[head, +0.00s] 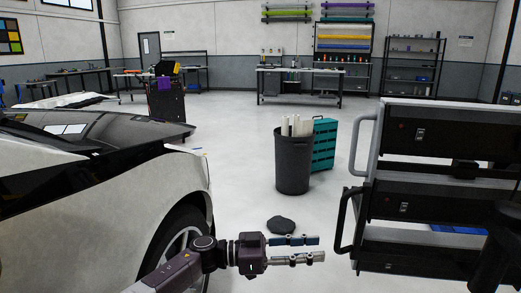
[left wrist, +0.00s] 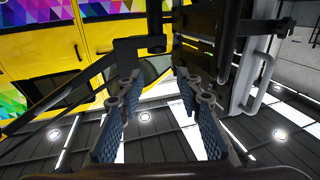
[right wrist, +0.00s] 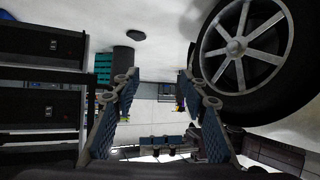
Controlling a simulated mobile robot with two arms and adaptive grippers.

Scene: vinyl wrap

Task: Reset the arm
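My left gripper (head: 312,249) reaches in from the bottom of the head view and points right, between the white car (head: 110,170) and the drawer cart (head: 420,205). Its two fingers are nearly parallel. In the left wrist view the blue-padded fingers of my left gripper (left wrist: 160,95) stand apart with nothing between them. In the right wrist view the fingers of my right gripper (right wrist: 158,92) are also apart and empty. I cannot clearly make out the right gripper in the head view.
The cart's handle (head: 341,220) is close to the left fingertips. A dark bin (head: 292,165) with rolls stands before a teal cabinet (head: 324,145); a black lid (head: 281,225) lies on the floor. A car wheel (right wrist: 243,47) is near the right gripper. Open floor lies beyond the bin.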

